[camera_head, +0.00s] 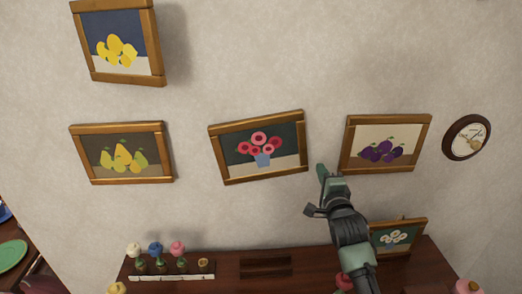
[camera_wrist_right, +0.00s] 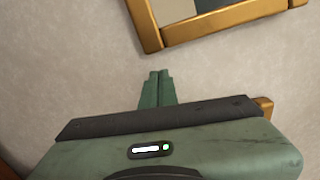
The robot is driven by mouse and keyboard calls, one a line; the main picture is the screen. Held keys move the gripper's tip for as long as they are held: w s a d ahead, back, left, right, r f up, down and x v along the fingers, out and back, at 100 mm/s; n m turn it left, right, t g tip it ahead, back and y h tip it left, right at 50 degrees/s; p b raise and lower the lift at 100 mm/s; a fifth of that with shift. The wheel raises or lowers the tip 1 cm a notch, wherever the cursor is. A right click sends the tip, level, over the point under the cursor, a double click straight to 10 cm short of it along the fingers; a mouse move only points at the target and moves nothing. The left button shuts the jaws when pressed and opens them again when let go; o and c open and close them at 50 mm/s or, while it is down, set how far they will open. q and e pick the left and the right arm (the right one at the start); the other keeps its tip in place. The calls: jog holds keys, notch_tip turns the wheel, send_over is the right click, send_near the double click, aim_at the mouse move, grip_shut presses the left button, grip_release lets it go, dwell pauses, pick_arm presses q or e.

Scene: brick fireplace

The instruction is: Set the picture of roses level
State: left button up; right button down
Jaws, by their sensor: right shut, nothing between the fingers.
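The picture of roses (camera_head: 261,147) shows pink flowers in a blue vase within a gold-brown wooden frame. It hangs on the wall in the middle of the head view, tilted, with its right side higher than its left. My right gripper (camera_head: 322,170) is shut and empty, its tips just right of the roses picture's lower right corner in the head view. Contact cannot be told. In the right wrist view the shut fingers (camera_wrist_right: 157,76) point up, below a gold frame corner (camera_wrist_right: 152,42); which picture it belongs to is unclear. My left gripper is out of view.
Below, a dark wooden shelf (camera_head: 225,268) holds a small flower rack (camera_head: 170,276) and a white-flower picture (camera_head: 397,238). Bare wall lies between the pictures.

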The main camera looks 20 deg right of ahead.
jog(key=shift+w+a, duration=0.2)
jog(key=shift+a, duration=0.55)
jog(key=shift+w+a, duration=0.15)
jog(key=shift+a, duration=0.55)
jog(key=shift+w+a, duration=0.2)
jog(key=shift+a, duration=0.55)
dwell(1.7)
jog(key=shift+d, duration=0.15)
jog(key=shift+s+d+p, duration=0.3)
jog(key=shift+d+p, duration=0.05)
jog(key=shift+d, duration=0.45)
jog(key=shift+s+a+p, duration=0.15)
jog(key=shift+s+p, duration=0.3)
jog(key=shift+s, duration=0.15)
jog(key=p, duration=0.3)
send_near(306, 168)
jog(key=shift+d, duration=0.8)
jog(key=shift+s+f, duration=0.1)
